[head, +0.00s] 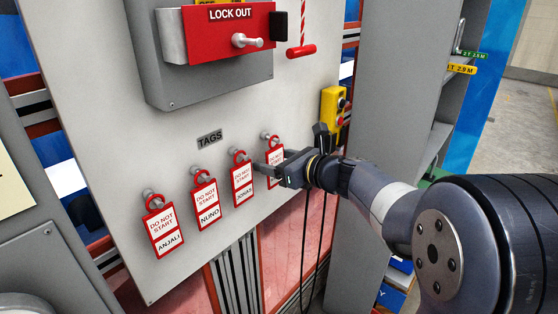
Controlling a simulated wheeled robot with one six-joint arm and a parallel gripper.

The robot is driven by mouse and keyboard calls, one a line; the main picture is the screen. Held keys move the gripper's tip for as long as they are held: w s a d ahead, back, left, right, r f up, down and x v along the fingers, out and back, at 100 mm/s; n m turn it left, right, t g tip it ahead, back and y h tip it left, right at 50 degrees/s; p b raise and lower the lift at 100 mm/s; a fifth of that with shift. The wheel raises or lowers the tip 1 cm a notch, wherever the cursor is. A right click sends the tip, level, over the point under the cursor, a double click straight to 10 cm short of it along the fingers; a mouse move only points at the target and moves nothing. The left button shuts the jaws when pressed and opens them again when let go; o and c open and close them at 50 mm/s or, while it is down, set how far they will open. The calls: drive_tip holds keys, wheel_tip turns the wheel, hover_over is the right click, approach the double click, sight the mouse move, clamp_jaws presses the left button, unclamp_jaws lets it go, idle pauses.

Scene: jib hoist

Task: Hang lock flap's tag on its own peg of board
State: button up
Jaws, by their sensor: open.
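My gripper (268,169) is at the rightmost of the red-and-white DO NOT START tags (276,157) on the board (120,110). Its jaws are open and partly cover that tag, so its name is hidden. I cannot tell whether they touch it. The other tags, ANJALI (164,228), NUNO (206,203) and JONAS (242,186), each hang on a peg in a row under the TAGS label (210,139). Above is the red LOCK OUT flap (232,25) with a grey knob (246,41). No tag shows on the flap.
A red T-handle (301,51) hangs right of the flap. A yellow pendant (334,108) with buttons and dark cables hangs at the board's right edge, close behind my gripper. A grey cabinet (385,90) stands farther right.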

drive_tip(key=shift+s+a+f, duration=0.1)
drive_tip(key=shift+s+a, duration=0.05)
drive_tip(key=shift+a, duration=0.15)
drive_tip(key=v, duration=1.1)
drive_tip(key=shift+d, duration=0.2)
drive_tip(key=shift+w+a, duration=0.1)
drive_tip(key=shift+w, duration=0.15)
drive_tip(key=x, duration=1)
drive_tip(key=shift+a+f, duration=0.1)
drive_tip(key=shift+a, duration=0.25)
